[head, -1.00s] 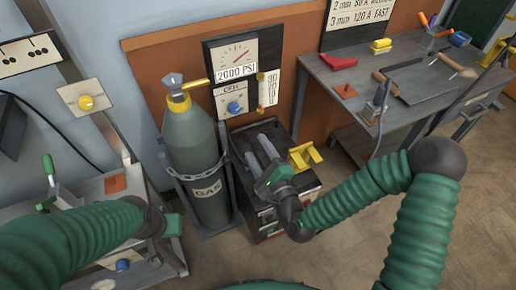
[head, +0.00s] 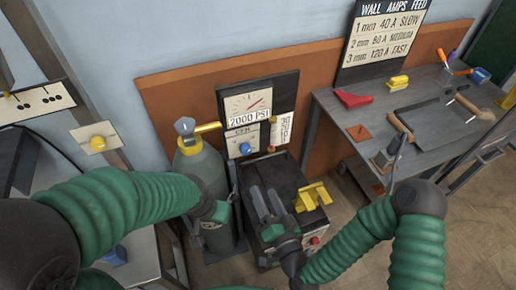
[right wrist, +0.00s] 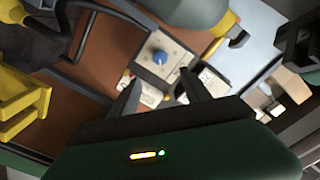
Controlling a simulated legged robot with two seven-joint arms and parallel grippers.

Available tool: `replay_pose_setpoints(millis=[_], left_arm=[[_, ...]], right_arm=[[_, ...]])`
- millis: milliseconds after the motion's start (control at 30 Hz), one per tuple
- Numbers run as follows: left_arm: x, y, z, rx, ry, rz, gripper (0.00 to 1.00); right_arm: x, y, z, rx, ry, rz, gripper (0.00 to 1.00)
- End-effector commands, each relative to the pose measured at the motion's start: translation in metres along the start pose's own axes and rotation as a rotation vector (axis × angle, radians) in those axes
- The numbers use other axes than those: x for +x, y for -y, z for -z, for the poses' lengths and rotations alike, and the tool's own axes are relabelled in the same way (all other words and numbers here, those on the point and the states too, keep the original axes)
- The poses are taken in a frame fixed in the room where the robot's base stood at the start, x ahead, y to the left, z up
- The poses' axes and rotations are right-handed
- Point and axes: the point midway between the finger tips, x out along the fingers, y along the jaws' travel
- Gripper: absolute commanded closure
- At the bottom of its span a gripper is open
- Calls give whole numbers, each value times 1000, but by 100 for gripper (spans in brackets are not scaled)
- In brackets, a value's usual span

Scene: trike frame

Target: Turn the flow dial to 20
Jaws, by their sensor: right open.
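The flow dial (head: 245,149) is a blue knob on a white panel marked CFH, below the 2000 PSI gauge (head: 248,104). It also shows in the right wrist view (right wrist: 160,57), ahead of the fingers. The number it points to is too small to read. My right gripper (head: 264,191) is open and empty, below and in front of the panel, apart from the dial. It shows in the right wrist view (right wrist: 161,88) too. My left gripper (head: 219,213) is in front of the gas cylinder; its fingers are not clear.
The grey gas cylinder (head: 205,165) with a yellow valve stands left of the panel. A dark cabinet (head: 285,176) with a yellow bracket (head: 313,196) stands below it. A workbench (head: 350,112) with tools is at the right. A flow tube (head: 274,132) is beside the dial.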

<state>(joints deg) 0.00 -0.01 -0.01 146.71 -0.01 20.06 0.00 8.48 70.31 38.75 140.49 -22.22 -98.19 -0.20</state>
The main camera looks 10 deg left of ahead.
Motion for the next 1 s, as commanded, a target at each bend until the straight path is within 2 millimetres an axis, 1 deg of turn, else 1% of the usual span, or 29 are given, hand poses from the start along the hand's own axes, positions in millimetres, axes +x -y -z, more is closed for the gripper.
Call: replay_pose_setpoints(millis=[200, 400, 533, 600, 700, 967, 1000], left_arm=[[6, 0, -1, 0, 0, 0, 100], [13, 0, -3, 0, -1, 0, 100], [17, 0, -4, 0, -1, 0, 100], [18, 0, -4, 0, -1, 0, 100], [18, 0, -4, 0, -1, 0, 100], [18, 0, -4, 0, -1, 0, 100], [18, 0, -4, 0, -1, 0, 100]], right_arm=[[56, -2, 0, 1, -5, -1, 44], [108, -2, 0, 4, -5, 0, 44], [135, -2, 0, 5, -4, -2, 44], [145, -2, 0, 4, -3, -1, 44], [153, -1, 0, 4, -2, -2, 44], [155, -1, 1, 4, -1, -2, 44], [155, -1, 1, 4, -1, -2, 48]])
